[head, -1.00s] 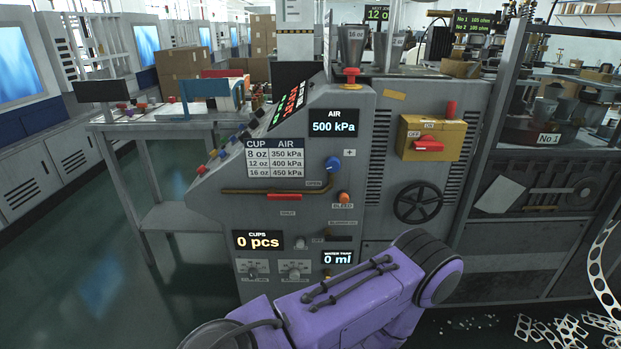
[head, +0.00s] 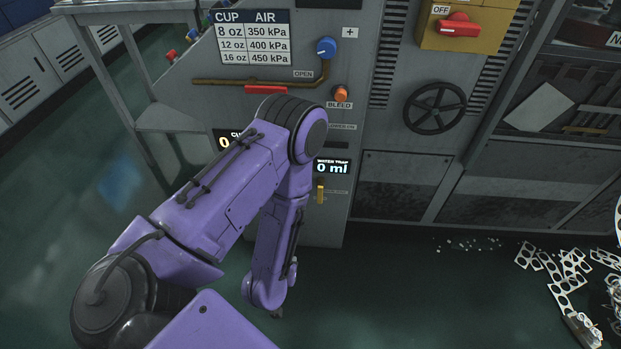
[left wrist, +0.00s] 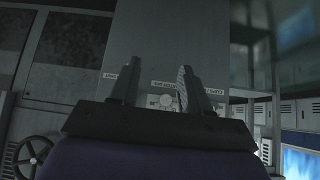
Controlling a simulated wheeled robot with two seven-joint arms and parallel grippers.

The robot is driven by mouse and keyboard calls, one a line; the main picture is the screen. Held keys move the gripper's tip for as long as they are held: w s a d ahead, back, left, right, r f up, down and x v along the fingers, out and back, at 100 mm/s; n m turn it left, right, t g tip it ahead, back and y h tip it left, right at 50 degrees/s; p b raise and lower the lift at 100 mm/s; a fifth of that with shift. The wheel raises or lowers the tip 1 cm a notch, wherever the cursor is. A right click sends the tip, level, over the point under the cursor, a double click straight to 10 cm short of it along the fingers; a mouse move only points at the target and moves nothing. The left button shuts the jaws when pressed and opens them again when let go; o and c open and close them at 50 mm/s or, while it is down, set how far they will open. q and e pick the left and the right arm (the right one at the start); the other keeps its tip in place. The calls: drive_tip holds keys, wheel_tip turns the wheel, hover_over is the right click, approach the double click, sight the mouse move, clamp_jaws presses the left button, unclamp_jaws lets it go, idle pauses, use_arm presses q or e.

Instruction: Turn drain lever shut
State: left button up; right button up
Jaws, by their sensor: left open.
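The drain lever (head: 320,193) is a small yellow lever, upright on the grey machine's lower front. It sits below the water trap display (head: 333,168), which reads 0 ml. My left arm bends at the elbow in front of the machine, and its forearm hangs down left of the lever. My left gripper (left wrist: 159,66) shows in the left wrist view with its two fingers apart and nothing between them. My right gripper is not in view.
An orange bleed knob (head: 341,93), a blue knob (head: 326,47) and a black handwheel (head: 435,107) are on the machine above and beside the lever. My arm partly covers the cups display (head: 224,142). Cut sheet scraps (head: 560,268) lie on the floor at right.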

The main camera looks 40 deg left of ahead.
use_arm(q)
drive_tip(key=w+f+t+y+b, duration=0.2)
drive_tip(key=w+f+t+b, duration=0.2)
drive_tip(key=w+f+b, duration=0.45)
drive_tip(key=t+y+b, duration=0.4)
drive_tip(key=b, duration=0.6)
approach(320, 197)
drive_tip(key=shift+n, duration=0.4)
drive_tip(key=b+x, duration=0.2)
drive_tip(key=x, duration=0.8)
drive_tip(key=shift+w+a+f, duration=0.15)
drive_tip(key=shift+w+a, duration=0.05)
drive_tip(key=shift+w, duration=0.05)
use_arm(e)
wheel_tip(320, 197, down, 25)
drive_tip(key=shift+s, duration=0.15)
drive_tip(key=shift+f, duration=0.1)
use_arm(q)
drive_tip(key=shift+h, duration=0.3)
clamp_jaws()
